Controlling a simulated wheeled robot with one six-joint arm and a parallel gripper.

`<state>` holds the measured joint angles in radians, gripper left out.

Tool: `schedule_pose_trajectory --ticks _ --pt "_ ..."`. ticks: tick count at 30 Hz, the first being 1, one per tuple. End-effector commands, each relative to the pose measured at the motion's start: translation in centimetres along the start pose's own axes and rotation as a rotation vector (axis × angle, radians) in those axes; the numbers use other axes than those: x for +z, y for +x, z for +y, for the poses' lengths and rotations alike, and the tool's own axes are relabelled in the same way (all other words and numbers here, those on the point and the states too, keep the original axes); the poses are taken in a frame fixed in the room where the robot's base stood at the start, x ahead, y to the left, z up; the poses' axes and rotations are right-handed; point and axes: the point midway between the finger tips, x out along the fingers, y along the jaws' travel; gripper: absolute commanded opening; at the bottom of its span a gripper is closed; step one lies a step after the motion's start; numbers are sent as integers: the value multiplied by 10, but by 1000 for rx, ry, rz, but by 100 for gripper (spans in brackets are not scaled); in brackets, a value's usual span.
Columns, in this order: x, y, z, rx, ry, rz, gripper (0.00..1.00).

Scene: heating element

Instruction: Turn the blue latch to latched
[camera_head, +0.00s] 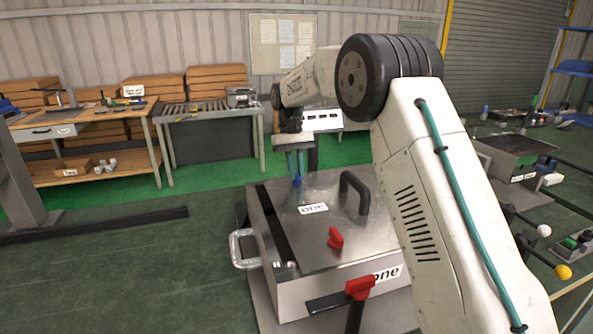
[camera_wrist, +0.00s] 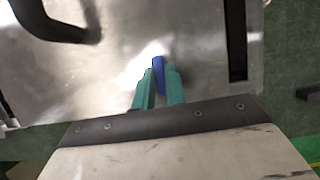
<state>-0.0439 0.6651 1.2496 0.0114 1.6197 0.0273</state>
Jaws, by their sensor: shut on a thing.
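The blue latch (camera_head: 297,181) is on the top of a metal box (camera_head: 325,230), near its far edge, and mostly hidden by my gripper in the head view. In the wrist view the blue latch (camera_wrist: 158,68) shows between the two green fingertips. My gripper (camera_wrist: 158,84) is shut on it, with its fingers pointing down at the box lid. My gripper (camera_head: 296,170) also shows in the head view, above the far side of the lid. I cannot tell the latch's exact turn angle.
The lid carries a black handle (camera_head: 355,190) and a red latch (camera_head: 336,238). Another red handle (camera_head: 360,287) stands at the box's front. A metal side handle (camera_head: 240,249) sticks out left.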

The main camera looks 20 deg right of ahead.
Motion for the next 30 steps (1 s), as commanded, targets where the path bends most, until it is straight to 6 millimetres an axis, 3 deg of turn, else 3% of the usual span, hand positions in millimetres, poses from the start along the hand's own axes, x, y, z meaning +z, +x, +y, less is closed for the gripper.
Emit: schedule_pose_trajectory --ticks 9,10,12,22,30 --pt "0 0 0 1 -1 1 0" --pt "0 0 0 1 -1 1 21" --pt "0 0 0 1 -1 1 35" --pt "0 -4 0 0 0 2 35" --pt "-1 -46 0 0 0 4 35"
